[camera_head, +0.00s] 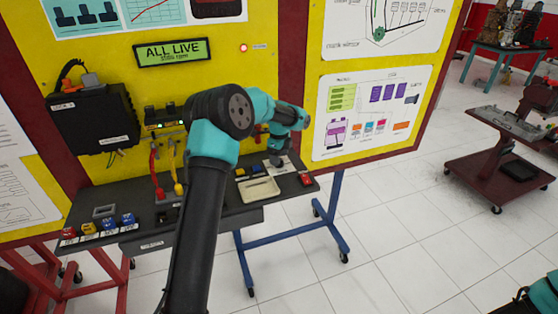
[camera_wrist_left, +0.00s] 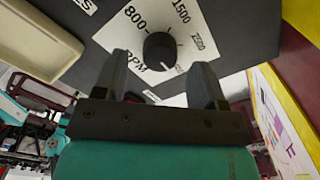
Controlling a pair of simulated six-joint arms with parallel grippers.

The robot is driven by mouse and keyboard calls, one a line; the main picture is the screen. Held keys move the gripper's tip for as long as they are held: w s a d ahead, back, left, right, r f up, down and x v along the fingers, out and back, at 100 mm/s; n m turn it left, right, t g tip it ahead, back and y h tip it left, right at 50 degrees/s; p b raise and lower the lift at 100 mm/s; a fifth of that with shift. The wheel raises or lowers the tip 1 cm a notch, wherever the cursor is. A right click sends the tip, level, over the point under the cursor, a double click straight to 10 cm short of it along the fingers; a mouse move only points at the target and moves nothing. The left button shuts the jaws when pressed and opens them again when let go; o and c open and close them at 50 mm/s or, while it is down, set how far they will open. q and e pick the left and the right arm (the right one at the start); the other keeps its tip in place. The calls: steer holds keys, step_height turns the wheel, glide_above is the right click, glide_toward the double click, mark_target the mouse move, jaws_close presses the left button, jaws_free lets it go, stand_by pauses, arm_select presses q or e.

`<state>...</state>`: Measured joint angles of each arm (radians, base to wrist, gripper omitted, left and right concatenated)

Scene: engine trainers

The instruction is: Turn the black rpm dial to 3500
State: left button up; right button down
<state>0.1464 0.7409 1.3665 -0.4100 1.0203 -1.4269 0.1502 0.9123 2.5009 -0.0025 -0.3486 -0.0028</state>
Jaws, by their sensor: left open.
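The black rpm dial (camera_wrist_left: 159,51) sits on a white plate (camera_wrist_left: 200,25) printed with RPM, 800, 1500 and a blurred 2500. No 3500 mark is readable, and I cannot tell where the dial points. My left gripper (camera_wrist_left: 160,76) is open, with one finger on each side of the dial in the left wrist view; I cannot tell whether they touch it. In the head view the left gripper (camera_head: 284,160) is over the right part of the dark console (camera_head: 230,187), and the dial is hidden behind it.
A beige tray (camera_head: 260,190) lies on the console beside the dial plate. A red button (camera_head: 306,180) is near the right edge, and coloured buttons (camera_head: 89,228) line the left. The yellow board (camera_head: 233,82) with an ALL LIVE display (camera_head: 173,51) stands behind.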

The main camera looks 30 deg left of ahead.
arm_select(q)
step_height(320, 180, up, 5)
steer(key=shift+r, duration=0.1)
stand_by(0.6)
